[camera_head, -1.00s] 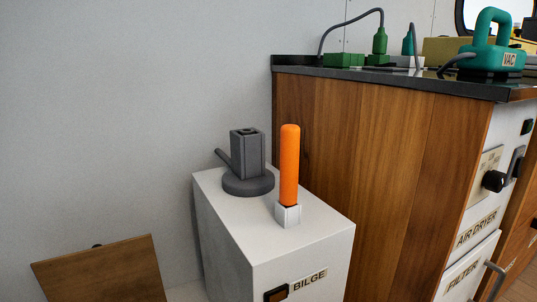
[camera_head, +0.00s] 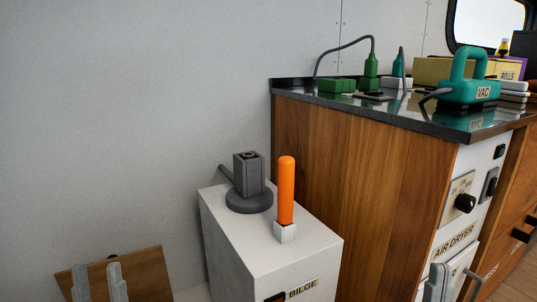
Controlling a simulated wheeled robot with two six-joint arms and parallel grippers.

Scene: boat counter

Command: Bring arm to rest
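My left gripper (camera_head: 99,283) shows at the bottom left. Its two grey fingertips point up and stand apart with nothing between them, in front of a brown wooden panel (camera_head: 147,272). My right gripper (camera_head: 436,284) shows only as grey fingertips at the bottom right, in front of the white air dryer front (camera_head: 468,186). Its fingers overlap in this view, so the gap is unclear. I see nothing held in it. The rest of both arms is out of the frame.
A white BILGE box (camera_head: 284,262) bears a dark grey fitting (camera_head: 249,182) and an upright orange handle (camera_head: 286,190). Behind it stands a wooden cabinet (camera_head: 340,170) with a dark counter (camera_head: 420,124). A teal VAC unit (camera_head: 470,92) and green plugs (camera_head: 371,72) are on top.

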